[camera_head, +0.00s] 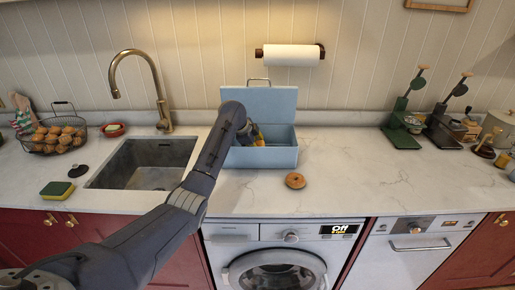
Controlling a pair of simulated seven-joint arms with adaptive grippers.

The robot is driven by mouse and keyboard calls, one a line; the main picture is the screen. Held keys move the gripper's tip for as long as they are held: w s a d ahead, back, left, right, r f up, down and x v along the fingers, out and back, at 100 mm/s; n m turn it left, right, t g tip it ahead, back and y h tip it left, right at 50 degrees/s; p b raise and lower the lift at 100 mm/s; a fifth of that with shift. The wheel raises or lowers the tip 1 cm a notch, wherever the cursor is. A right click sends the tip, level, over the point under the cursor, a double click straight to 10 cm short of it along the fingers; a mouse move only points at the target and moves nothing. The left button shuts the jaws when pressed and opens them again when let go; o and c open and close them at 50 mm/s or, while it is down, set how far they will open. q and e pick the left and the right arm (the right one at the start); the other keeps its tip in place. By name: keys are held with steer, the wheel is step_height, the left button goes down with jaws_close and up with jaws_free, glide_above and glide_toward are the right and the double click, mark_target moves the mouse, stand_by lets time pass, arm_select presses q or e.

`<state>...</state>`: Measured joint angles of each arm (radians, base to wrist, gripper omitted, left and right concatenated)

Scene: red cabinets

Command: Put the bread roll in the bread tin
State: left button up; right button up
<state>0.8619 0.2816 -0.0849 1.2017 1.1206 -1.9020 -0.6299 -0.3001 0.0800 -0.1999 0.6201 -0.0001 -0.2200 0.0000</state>
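The blue bread tin (270,158) stands on the counter by the back wall with its lid (272,103) raised. My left arm reaches up from the lower left, and my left gripper (253,135) is at the left part of the tin's opening. A small yellow-orange patch shows beside the gripper; I cannot tell what it is. The fingers are too small and hidden to tell open from shut. A round brown item (295,180), possibly a bread roll, lies on the counter in front of the tin. My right gripper is not in view.
A sink (150,163) with a tall tap (160,100) lies left of the tin. Green and dark stands (402,130) are on the right. The counter between is clear.

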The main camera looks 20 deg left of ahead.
arm_select(q)
steer(key=o, duration=0.4)
